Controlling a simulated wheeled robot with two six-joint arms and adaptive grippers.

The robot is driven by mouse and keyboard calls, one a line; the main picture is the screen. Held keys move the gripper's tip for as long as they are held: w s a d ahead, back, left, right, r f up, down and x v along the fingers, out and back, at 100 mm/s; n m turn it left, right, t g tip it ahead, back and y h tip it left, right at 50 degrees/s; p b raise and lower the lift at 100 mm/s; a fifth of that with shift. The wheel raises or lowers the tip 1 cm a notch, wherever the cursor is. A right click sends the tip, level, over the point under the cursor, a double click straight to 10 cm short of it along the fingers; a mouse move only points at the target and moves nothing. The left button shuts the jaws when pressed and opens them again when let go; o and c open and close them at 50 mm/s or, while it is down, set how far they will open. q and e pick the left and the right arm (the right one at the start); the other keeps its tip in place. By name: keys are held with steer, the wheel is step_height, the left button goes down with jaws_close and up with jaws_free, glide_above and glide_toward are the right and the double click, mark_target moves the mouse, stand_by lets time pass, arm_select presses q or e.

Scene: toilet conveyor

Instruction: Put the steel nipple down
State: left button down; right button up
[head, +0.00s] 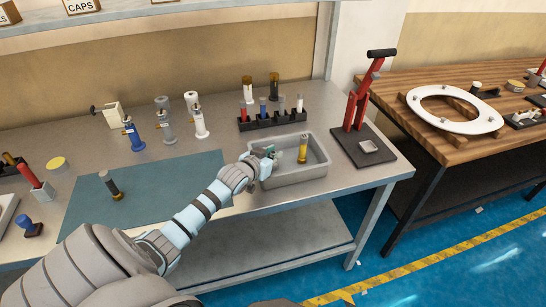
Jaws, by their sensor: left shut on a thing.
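My left gripper (271,154) reaches in from the left over the left end of the grey bin (290,178). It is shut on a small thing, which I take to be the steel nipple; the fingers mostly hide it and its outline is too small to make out. A yellow-topped cylinder with a brass-coloured body (302,149) stands in the bin, to the right of the gripper and apart from it. My right gripper is not in view.
A blue-green mat (150,188) with a dark peg-like tool (110,185) lies left of the bin. A black rack (272,120) of coloured cylinders stands behind it. A red lever press (358,110) stands right. Several blue, grey and white bottle-like fittings stand behind the mat.

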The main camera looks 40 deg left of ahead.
arm_select(q)
steer(key=c, duration=1.8)
jaws_free()
steer(key=shift+r, duration=0.1)
steer(key=shift+s+r, duration=0.15)
steer(key=shift+s, duration=0.1)
steer(key=p+v, duration=0.4)
steer(key=v, duration=0.7)
steer(key=shift+s+d+r, duration=0.1)
steer(key=shift+s+d, duration=0.05)
steer(key=shift+s, duration=0.05)
